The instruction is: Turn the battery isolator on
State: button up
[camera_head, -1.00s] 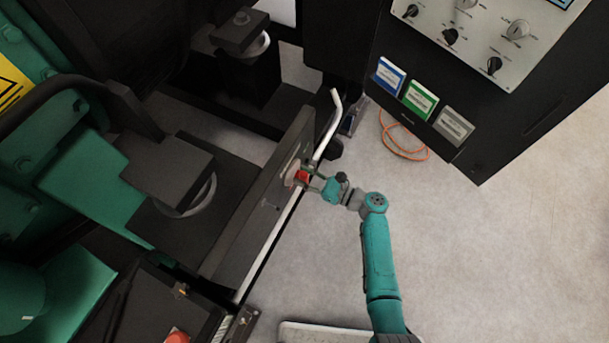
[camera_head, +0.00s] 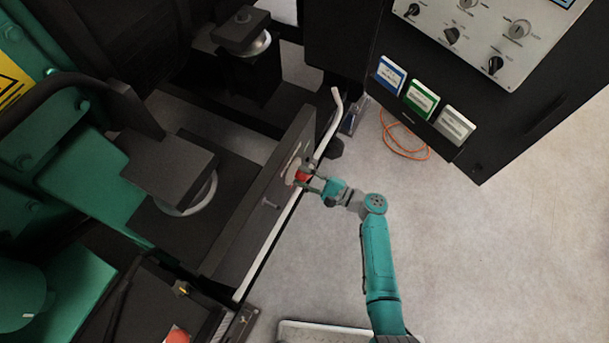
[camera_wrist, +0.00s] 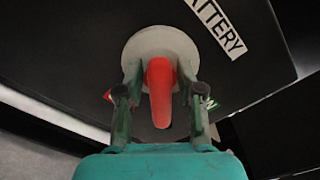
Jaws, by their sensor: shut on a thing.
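The battery isolator is a red handle (camera_wrist: 160,92) on a pale round plate (camera_wrist: 163,45), fixed to the dark side panel of the machine. In the wrist view the handle points nearly straight down the picture, and a label reading "BATTERY" (camera_wrist: 215,25) sits at its upper right. My gripper (camera_wrist: 160,100) is shut on the red handle, with one finger on each side. Small red and green marks beside the plate are partly hidden by the fingers. In the head view the red handle (camera_head: 302,176) shows small between my gripper's fingers (camera_head: 308,179).
A pale bent rail (camera_head: 331,123) runs along the panel close to my gripper. A dark control cabinet (camera_head: 500,120) with knobs and blue, green and grey booklets stands at the upper right. An orange cable (camera_head: 404,150) lies on the floor. The floor right of my arm is clear.

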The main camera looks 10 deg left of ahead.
jog(key=n, duration=0.4)
jog(key=shift+s+f+n, duration=0.1)
jog(key=shift+f+n, duration=0.05)
jog(key=shift+n, duration=0.15)
jog(key=n, duration=0.4)
jog(key=shift+f, duration=0.15)
dwell(0.3)
jog(key=o, duration=0.9)
jog(key=v, duration=1.2)
jog(key=shift+s, duration=0.1)
